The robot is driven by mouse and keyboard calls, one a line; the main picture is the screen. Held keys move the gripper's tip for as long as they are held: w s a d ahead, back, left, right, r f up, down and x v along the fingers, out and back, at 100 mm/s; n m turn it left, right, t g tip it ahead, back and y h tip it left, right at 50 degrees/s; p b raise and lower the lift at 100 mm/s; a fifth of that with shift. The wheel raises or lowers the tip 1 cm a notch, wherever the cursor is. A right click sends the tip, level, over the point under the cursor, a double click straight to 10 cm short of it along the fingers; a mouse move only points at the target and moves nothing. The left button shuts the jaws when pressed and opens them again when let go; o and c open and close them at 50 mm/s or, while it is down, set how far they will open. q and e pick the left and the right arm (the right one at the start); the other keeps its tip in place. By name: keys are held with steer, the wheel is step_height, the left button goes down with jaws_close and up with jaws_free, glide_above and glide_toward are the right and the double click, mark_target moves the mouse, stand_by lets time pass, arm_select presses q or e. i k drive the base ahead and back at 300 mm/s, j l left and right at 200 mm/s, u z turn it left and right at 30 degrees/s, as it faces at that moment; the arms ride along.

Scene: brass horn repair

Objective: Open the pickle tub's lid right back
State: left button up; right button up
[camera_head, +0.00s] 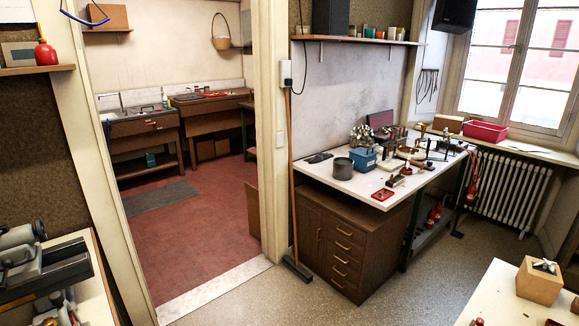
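I cannot pick out a pickle tub with a hinged lid for certain. On the white-topped workbench (335,175) at the right stands a dark grey round pot (343,168). A blue box (364,161) stands behind it, with a shiny cluster of small parts at its top. Through the doorway, dark wooden sink counters (145,124) line the far wall; the small items on them are too small to tell. Neither of my grippers is in view.
The doorway to the red-floored room (190,225) is open. A broom (291,200) leans beside its right jamb. A grey machine (45,270) stands on a bench at left. A white table with a wooden block (538,285) is at the lower right. Speckled floor between is clear.

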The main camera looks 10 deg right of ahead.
mark_target(363, 152)
steer(key=i+z, duration=0.25)
steer(key=i, duration=0.5)
steer(key=i+z, duration=0.25)
steer(key=i, duration=0.55)
steer(key=i+l+u, duration=0.1)
steer(key=i, duration=0.4)
steer(key=i+l+u, duration=0.1)
steer(key=i, duration=0.35)
steer(key=i+l+u, duration=0.15)
steer(key=i, duration=0.3)
steer(key=l, duration=0.1)
